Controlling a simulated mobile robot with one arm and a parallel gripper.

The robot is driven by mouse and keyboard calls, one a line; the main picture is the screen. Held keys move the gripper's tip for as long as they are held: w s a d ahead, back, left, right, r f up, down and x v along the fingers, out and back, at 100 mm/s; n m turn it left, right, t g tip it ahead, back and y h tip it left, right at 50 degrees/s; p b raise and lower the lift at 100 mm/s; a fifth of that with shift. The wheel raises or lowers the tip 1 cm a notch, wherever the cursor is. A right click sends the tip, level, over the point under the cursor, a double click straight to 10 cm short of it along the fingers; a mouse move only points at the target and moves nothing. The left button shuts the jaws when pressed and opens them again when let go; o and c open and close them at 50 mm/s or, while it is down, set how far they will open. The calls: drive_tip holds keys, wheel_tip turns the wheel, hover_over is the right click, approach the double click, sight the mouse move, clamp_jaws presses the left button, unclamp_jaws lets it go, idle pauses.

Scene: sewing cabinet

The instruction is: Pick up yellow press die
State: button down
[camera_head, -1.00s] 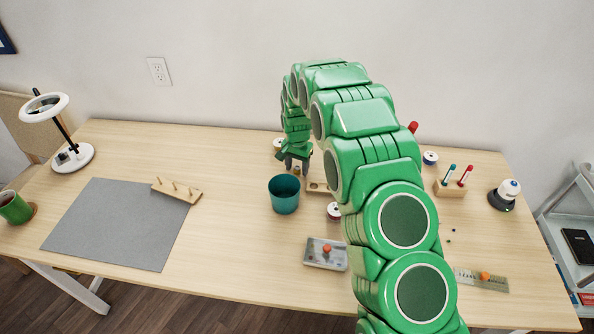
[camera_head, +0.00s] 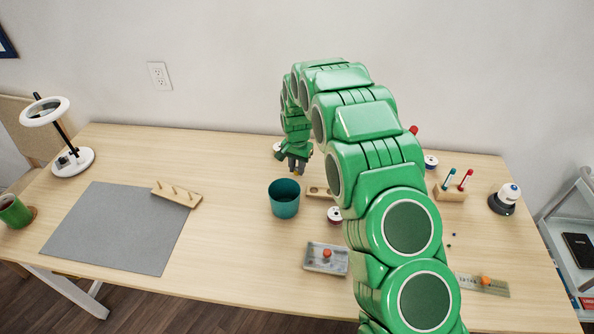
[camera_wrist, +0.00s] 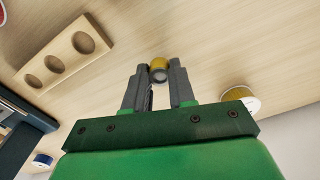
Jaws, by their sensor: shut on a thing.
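The yellow press die (camera_wrist: 159,66) is a small cylinder with a yellow top part and a grey metal part, seen in the wrist view between the two fingertips. My gripper (camera_wrist: 158,76) is shut on it. In the head view my gripper (camera_head: 297,167) is at the far side of the table, just behind the teal cup (camera_head: 284,204). The die is only a tiny yellow spot (camera_head: 296,171) there. I cannot tell its exact height above the table.
A wooden block with round holes (camera_wrist: 48,63) lies beside my gripper, and it shows partly behind my arm in the head view (camera_head: 314,191). A spool (camera_wrist: 238,97) is close on the other side. Grey mat (camera_head: 112,228) and pegged wooden rack (camera_head: 177,194) lie left.

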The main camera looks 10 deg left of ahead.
drive_tip(key=s+d+r, duration=0.2)
drive_tip(key=s+r, duration=0.3)
drive_tip(key=s, duration=0.1)
drive_tip(key=s+d+r, duration=0.2)
drive_tip(key=s+r, duration=0.4)
drive_tip(key=s, duration=0.1)
drive_tip(key=shift+d+r, duration=0.15)
drive_tip(key=shift+d, duration=0.1)
